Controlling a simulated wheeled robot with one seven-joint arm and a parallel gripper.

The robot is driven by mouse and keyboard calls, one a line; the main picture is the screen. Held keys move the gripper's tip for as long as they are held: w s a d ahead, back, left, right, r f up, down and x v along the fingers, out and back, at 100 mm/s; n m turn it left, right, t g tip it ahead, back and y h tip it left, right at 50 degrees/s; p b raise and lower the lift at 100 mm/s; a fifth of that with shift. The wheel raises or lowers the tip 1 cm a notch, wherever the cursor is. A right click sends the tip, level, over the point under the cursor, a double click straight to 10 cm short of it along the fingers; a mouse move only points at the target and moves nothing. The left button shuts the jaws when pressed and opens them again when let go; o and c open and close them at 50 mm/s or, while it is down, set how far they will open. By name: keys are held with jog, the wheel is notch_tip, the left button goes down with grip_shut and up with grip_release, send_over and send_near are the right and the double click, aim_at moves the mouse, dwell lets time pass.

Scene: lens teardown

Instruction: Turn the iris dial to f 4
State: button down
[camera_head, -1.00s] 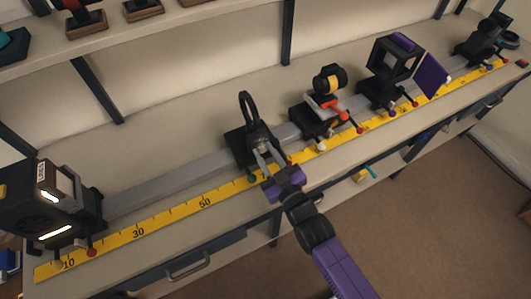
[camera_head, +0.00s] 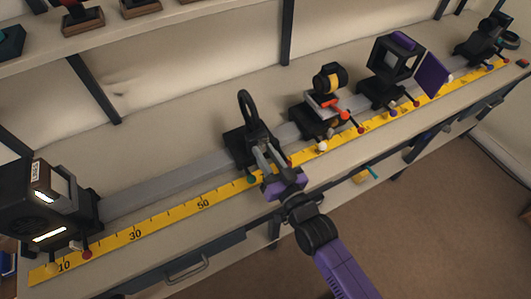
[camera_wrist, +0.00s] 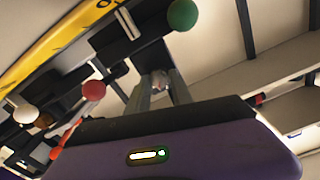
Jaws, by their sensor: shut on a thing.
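A thin upright black ring (camera_head: 248,107) stands on a black carrier (camera_head: 237,148) on the rail, near the middle of the bench. My gripper (camera_head: 262,158) reaches the front of this carrier from the bench's front side. In the wrist view its two grey fingers (camera_wrist: 161,92) are shut on a small light grey knob (camera_wrist: 160,79). I cannot tell for sure that this knob is the iris dial. The fingers partly hide it, and no f-number marks are legible. A green ball knob (camera_wrist: 182,14) and a red ball knob (camera_wrist: 94,90) are close to the fingers.
The grey rail (camera_head: 165,187) runs along the bench behind a yellow scale (camera_head: 170,220). A lamp box (camera_head: 50,210) stands at the left end. A yellow-and-black part (camera_head: 329,79) and a black cube frame (camera_head: 393,63) stand to the right. A shelf hangs above.

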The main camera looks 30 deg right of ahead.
jog(key=c, duration=1.1)
grip_release()
jog(key=shift+s, duration=0.1)
jog(key=s+b, duration=0.1)
jog(key=s, duration=0.6)
jog(key=shift+s, duration=0.35)
